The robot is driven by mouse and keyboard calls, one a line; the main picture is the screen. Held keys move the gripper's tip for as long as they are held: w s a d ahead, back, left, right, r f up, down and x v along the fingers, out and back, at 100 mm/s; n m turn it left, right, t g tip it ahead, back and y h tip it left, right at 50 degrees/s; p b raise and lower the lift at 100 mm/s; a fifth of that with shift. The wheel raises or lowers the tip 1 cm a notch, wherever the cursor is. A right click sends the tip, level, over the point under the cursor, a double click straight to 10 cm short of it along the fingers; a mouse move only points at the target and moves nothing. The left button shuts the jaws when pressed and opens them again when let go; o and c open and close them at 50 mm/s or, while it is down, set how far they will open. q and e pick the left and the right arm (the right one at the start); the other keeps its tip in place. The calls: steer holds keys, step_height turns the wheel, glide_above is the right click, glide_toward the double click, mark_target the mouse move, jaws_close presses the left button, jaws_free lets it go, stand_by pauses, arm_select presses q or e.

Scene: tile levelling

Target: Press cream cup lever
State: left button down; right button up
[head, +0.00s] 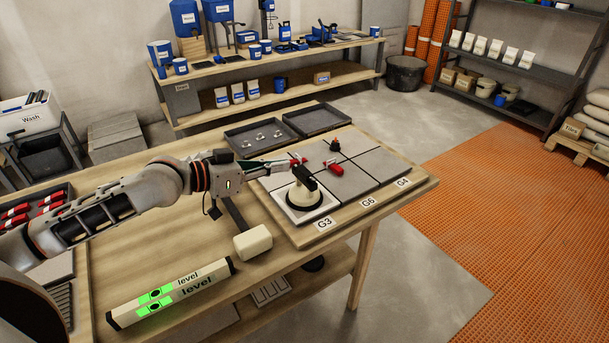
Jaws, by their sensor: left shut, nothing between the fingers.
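The cream suction cup (304,198) sits on the pale tile behind the G3 label, at the near left corner of the tile board. Its black lever (304,177) stands up tilted above the cup. My left gripper (291,164) comes in from the left with its fingers shut and empty. Its tips are just behind and left of the lever's top in the picture; I cannot tell whether they touch it. My right gripper is out of view.
Red pieces (335,168) and a dark knob (336,146) are on the grey tiles. A white-headed mallet (253,241) and a level (170,292) lie nearer on the bench. Two dark trays (307,119) stand behind.

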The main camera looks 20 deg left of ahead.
arm_select(q)
glide_above(304, 184)
steer(key=s, duration=0.3)
steer(key=f, duration=0.4)
steer(key=d+f, duration=0.1)
steer(key=shift+w+f, duration=0.15)
steer(key=shift+f, duration=0.2)
